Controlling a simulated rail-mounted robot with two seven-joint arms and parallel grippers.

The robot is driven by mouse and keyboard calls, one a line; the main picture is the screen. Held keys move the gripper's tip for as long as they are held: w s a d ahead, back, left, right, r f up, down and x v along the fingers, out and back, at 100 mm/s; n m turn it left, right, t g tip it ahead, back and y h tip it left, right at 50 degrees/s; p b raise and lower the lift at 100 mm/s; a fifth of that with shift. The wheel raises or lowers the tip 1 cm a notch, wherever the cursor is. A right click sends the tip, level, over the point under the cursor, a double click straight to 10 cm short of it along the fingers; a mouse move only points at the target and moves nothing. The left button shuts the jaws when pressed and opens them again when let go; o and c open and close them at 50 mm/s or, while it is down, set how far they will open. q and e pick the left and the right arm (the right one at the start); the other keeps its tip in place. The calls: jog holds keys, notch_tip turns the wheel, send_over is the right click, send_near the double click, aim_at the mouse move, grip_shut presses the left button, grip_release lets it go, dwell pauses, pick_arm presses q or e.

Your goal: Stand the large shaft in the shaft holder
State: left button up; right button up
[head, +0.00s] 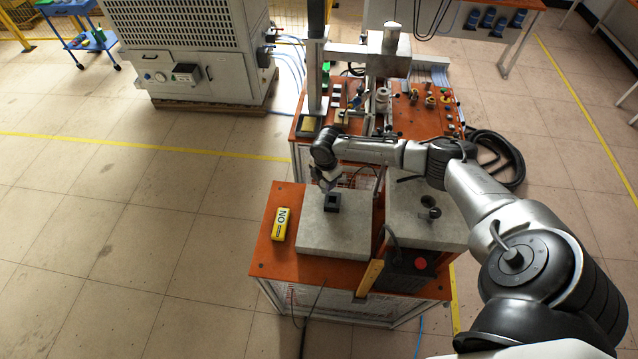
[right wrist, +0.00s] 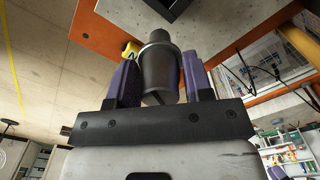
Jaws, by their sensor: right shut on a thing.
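The large shaft (right wrist: 160,70) is a dark grey stepped cylinder, seen in the right wrist view between the two purple fingers of my right gripper (right wrist: 160,82). The gripper is shut on it, and its narrower end points away from the wrist. In the head view my right gripper (head: 327,183) is just above and behind the shaft holder; the shaft is hard to make out there. The shaft holder (head: 332,203) is a small black square block on the left grey slab. Part of a black square shape, likely the holder, shows at the top of the right wrist view (right wrist: 180,8), apart from the shaft. My left gripper is out of view.
The grey slab (head: 325,240) lies on an orange table (head: 266,262). A yellow box (head: 282,224) stands left of the slab. A second slab (head: 420,232) on the right carries a dark round part (head: 430,211). A control box with a red button (head: 420,264) sits at the front.

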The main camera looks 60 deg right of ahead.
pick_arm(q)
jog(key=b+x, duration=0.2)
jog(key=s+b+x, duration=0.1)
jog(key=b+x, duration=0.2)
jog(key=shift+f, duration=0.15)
pick_arm(e)
notch_tip(320, 180, down, 6)
jog(key=s+d, duration=0.2)
jog(key=shift+r, duration=0.2)
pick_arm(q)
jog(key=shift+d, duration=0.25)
pick_arm(e)
jog(key=shift+s, duration=0.1)
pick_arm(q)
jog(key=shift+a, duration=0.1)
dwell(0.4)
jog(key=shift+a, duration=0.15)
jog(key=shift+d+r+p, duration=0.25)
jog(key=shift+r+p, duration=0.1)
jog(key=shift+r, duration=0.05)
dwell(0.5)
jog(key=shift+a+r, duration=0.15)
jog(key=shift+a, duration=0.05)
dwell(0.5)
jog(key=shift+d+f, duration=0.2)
pick_arm(e)
jog(key=shift+f, duration=0.25)
